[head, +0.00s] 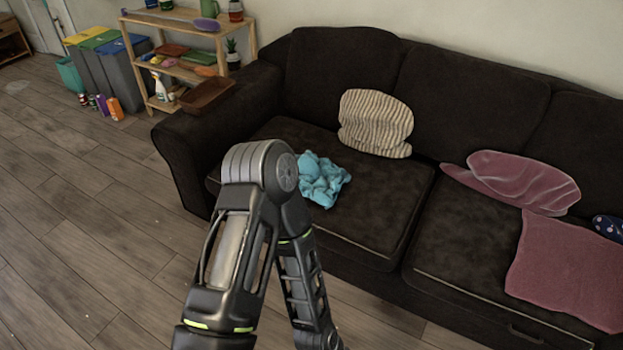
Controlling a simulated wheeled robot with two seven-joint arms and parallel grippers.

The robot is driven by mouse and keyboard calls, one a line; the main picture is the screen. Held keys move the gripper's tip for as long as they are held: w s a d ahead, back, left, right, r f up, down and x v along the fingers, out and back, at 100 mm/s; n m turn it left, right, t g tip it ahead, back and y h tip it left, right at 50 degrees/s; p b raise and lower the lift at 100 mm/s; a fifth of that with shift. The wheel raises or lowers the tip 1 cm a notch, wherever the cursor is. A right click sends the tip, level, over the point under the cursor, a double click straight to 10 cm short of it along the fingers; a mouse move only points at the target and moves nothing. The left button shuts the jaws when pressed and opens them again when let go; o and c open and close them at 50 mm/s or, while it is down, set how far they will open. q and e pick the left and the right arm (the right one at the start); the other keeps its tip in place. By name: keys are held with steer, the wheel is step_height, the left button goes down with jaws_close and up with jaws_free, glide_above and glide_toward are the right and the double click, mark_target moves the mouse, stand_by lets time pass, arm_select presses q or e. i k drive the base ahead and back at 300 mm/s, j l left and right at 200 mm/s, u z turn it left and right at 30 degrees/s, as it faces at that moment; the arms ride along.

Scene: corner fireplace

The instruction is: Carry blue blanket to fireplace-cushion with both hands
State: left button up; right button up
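A crumpled light-blue cloth, which looks like the blue blanket (323,181), lies on the left seat of the dark sofa. My arm's bent elbow stands in front of its left side and may hide part of it. No fireplace shows, and I cannot tell whether any cushion in view is the fireplace-cushion. A beige striped cushion (375,124) leans on the sofa back behind the blanket. Neither of my grippers is in view; the visible arm runs down out of the bottom edge.
The dark sofa (385,205) fills the right side. A pink cushion (525,180) and a pink cloth (570,268) lie on its right part. A wooden shelf (165,75) and bins (100,65) stand back left. The wooden floor at left is mostly clear.

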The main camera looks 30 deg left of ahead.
mark_target(502, 243)
steer(key=i+j+u, duration=0.35)
steer(key=i+j, duration=0.2)
steer(key=j, duration=0.15)
steer(key=i+j+u, duration=0.4)
steer(key=i, duration=0.25)
steer(key=j, duration=0.1)
